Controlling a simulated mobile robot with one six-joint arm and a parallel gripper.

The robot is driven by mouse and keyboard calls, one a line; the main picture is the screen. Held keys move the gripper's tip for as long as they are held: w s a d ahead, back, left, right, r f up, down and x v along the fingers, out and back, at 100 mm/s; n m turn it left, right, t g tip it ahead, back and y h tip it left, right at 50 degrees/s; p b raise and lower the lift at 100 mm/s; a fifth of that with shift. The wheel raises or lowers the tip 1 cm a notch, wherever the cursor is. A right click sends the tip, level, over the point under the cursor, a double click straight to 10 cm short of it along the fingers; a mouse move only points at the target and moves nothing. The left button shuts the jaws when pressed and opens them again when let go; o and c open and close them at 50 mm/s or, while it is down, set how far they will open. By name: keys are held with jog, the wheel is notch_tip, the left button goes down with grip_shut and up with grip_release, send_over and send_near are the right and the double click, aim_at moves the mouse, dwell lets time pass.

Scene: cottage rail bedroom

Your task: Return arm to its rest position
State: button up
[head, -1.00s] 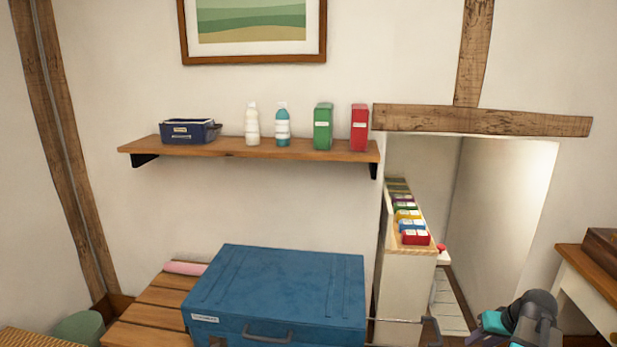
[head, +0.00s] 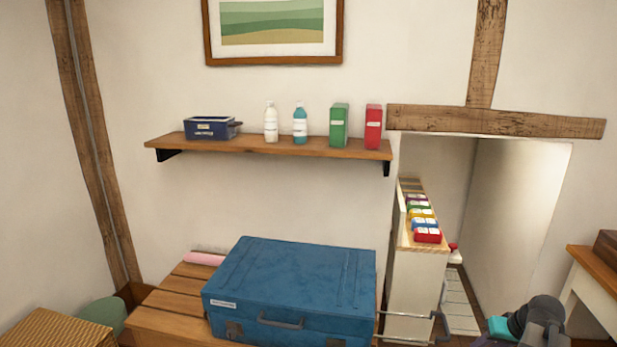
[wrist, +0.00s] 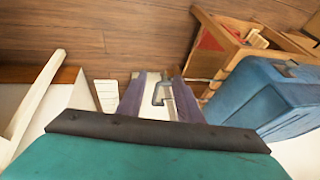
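My arm (head: 535,322) shows at the bottom right of the head view, dark grey with a teal part, in front of the alcove. My gripper (wrist: 158,82) shows in the wrist view as two purple fingers standing apart. No object is held between them. A grey metal handle (wrist: 158,92) shows through the gap, beyond the fingers; whether it touches them is hard to tell. The fingertips do not show clearly in the head view.
A narrow pale cabinet (head: 405,290) topped with coloured boxes stands left of my arm, with a metal rail at its front. A blue case (head: 290,285) lies on a slatted bench (head: 165,315). A wooden-topped table (head: 595,262) is at the right. A wall shelf (head: 270,148) holds several containers.

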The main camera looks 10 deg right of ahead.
jog(key=w+a+f+n+g+y+p, duration=0.1)
jog(key=w+a+f, duration=0.1)
jog(key=a+f, duration=0.35)
jog(key=w+a+f+n+g+y+p, duration=0.1)
jog(key=a+f, duration=0.1)
jog(key=a, duration=0.7)
jog(key=s+a+f+n+g+p, duration=0.1)
jog(key=s+a+f+g, duration=0.1)
jog(key=a+f, duration=0.4)
jog(key=s+a+f+n+g+p, duration=0.1)
jog(key=s+a+f, duration=0.25)
jog(key=a, duration=0.55)
jog(key=s+a+f+n+g+p, duration=0.1)
jog(key=s+a+f+g+p, duration=0.15)
jog(key=s+a+f, duration=0.65)
jog(key=s+a+f+m+g+h, duration=0.1)
jog(key=s+f+g+h, duration=0.1)
jog(key=s, duration=1.1)
jog(key=shift+s+f+m+g+h+p, duration=0.15)
jog(key=shift+f+m+g+h+p, duration=0.3)
jog(key=shift+f, duration=0.3)
jog(key=shift+a, duration=0.1)
